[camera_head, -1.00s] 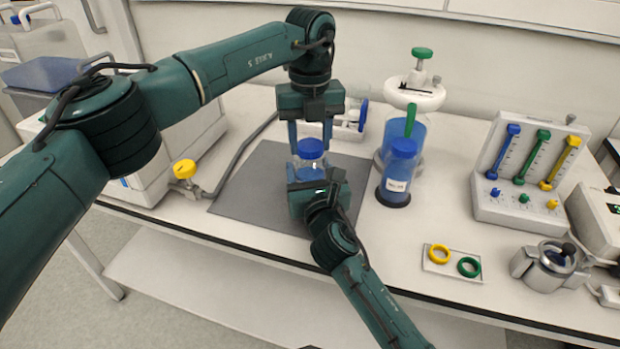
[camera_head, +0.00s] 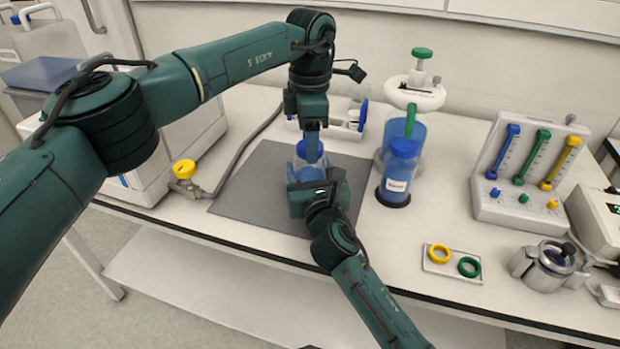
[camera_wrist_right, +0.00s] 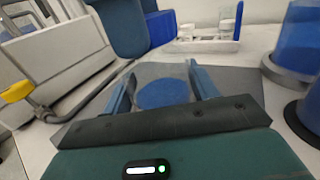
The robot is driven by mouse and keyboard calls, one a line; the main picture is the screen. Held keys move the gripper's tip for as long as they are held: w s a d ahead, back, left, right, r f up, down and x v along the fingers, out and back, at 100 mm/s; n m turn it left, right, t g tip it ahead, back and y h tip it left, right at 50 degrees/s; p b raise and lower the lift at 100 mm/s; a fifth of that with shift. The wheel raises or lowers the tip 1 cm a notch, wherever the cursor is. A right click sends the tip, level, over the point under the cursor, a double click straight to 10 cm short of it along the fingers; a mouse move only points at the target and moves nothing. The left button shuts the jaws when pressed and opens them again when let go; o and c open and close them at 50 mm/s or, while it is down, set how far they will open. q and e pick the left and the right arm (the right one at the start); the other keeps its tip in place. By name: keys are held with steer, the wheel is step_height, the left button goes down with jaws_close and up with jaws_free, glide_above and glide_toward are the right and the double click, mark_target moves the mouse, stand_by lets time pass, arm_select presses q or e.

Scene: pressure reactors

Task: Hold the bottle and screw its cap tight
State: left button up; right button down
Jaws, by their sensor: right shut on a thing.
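The bottle (camera_head: 316,171) is a clear vessel with blue contents, upright over the grey mat. Its blue content also shows between my right fingers in the right wrist view (camera_wrist_right: 162,92). My right gripper (camera_head: 311,184) is shut on its body from the front. The blue cap (camera_head: 301,150) is at the bottle's top, partly hidden by a left finger. My left gripper (camera_head: 312,152) points straight down at the cap, one finger in front of it; the other finger is hidden, so its opening cannot be judged. Whether the cap sits fully down cannot be told.
The grey mat (camera_head: 245,195) lies under the bottle. A blue-capped bottle (camera_head: 398,175) and a reactor vessel (camera_head: 420,135) stand close to the right. A small rack (camera_head: 345,130) is behind. A yellow-knobbed valve (camera_head: 184,172) is left. The front right holds rings (camera_head: 439,254).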

arm_select(q)
steer(key=o, duration=0.4)
steer(key=shift+r, duration=0.1)
step_height(320, 180, up, 12)
steer(key=shift+f, duration=0.1)
stand_by(0.5)
arm_select(e)
steer(key=shift+c, duration=1.8)
jaws_free()
steer(key=shift+s, duration=0.1)
